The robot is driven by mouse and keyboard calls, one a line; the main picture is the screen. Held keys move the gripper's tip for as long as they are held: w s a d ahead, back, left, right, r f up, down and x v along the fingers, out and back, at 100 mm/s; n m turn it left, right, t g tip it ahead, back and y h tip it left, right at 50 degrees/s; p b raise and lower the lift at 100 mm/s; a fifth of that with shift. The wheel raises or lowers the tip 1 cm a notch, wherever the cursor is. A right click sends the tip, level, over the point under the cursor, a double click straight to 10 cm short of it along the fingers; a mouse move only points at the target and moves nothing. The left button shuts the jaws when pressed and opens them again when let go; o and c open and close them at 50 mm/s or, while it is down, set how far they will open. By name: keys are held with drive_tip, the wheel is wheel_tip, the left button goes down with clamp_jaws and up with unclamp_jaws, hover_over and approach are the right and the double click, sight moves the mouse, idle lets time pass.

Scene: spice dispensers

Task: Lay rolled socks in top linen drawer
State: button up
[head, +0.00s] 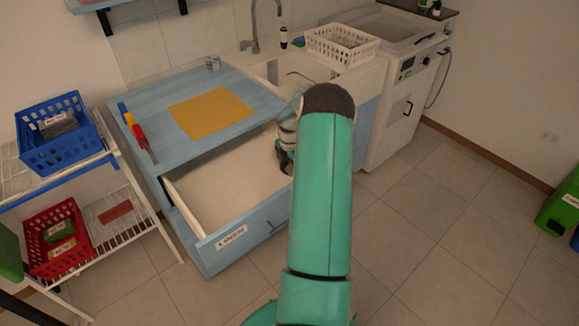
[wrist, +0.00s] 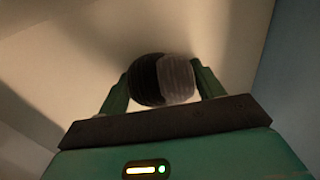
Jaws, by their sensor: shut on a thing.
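My gripper (wrist: 162,82) is shut on the rolled socks (wrist: 147,80), a round bundle, dark on one side and grey on the other, in the wrist view. In the head view my arm hides most of the gripper and socks, near the drawer's right side. The top linen drawer (head: 228,236) is pulled out from the blue cabinet and carries a label on its front. Its pale floor looks empty where it shows. In the wrist view the pale drawer interior (wrist: 65,45) lies behind the socks. I cannot tell whether the socks touch the floor.
A yellow cloth (head: 210,112) lies on the blue countertop above the drawer. A white rack (head: 125,208) at the left holds a blue basket (head: 62,150) and a red basket (head: 50,258). A white basket (head: 341,45) stands by the sink.

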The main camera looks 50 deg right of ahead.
drive_tip(key=o, duration=1)
drive_tip(key=shift+f, duration=0.1)
